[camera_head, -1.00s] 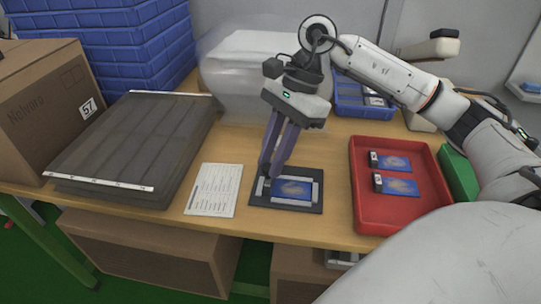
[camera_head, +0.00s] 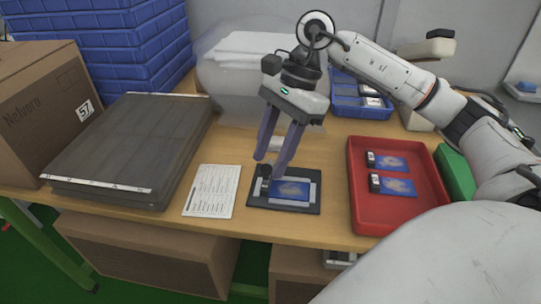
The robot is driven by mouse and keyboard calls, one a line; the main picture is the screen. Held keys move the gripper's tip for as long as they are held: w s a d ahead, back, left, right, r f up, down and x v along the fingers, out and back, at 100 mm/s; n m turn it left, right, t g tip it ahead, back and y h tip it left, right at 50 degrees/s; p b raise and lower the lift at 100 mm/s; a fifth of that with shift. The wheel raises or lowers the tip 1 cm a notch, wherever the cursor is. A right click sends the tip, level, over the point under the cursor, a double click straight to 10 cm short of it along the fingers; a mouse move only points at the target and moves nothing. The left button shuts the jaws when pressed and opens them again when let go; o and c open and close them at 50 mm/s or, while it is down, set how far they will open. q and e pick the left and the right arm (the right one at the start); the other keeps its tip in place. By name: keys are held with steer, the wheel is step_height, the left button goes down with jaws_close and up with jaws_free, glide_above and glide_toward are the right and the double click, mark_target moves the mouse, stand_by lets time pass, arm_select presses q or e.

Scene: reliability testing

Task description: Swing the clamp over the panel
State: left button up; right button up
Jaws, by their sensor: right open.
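The blue panel (camera_head: 289,190) lies in a dark fixture (camera_head: 285,208) with light grey rails, near the front edge of the table. A small dark clamp part (camera_head: 263,186) shows at the fixture's left side; its exact position is hard to make out. My right gripper (camera_head: 269,168) is open, with its fingers pointing down over the back left of the fixture, near the clamp part. Nothing shows between its fingers. Whether a finger touches the clamp part cannot be told. My left gripper is not in view.
A red tray (camera_head: 395,222) with two blue panels stands to the right. A printed sheet (camera_head: 212,191) lies left of the fixture. A dark flat case (camera_head: 130,150), a cardboard box (camera_head: 40,110) and blue crates (camera_head: 120,50) fill the left. A blue bin (camera_head: 352,108) stands behind.

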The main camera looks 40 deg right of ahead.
steer(key=p+v, duration=0.1)
steer(key=v, duration=0.8)
steer(key=shift+r, duration=0.35)
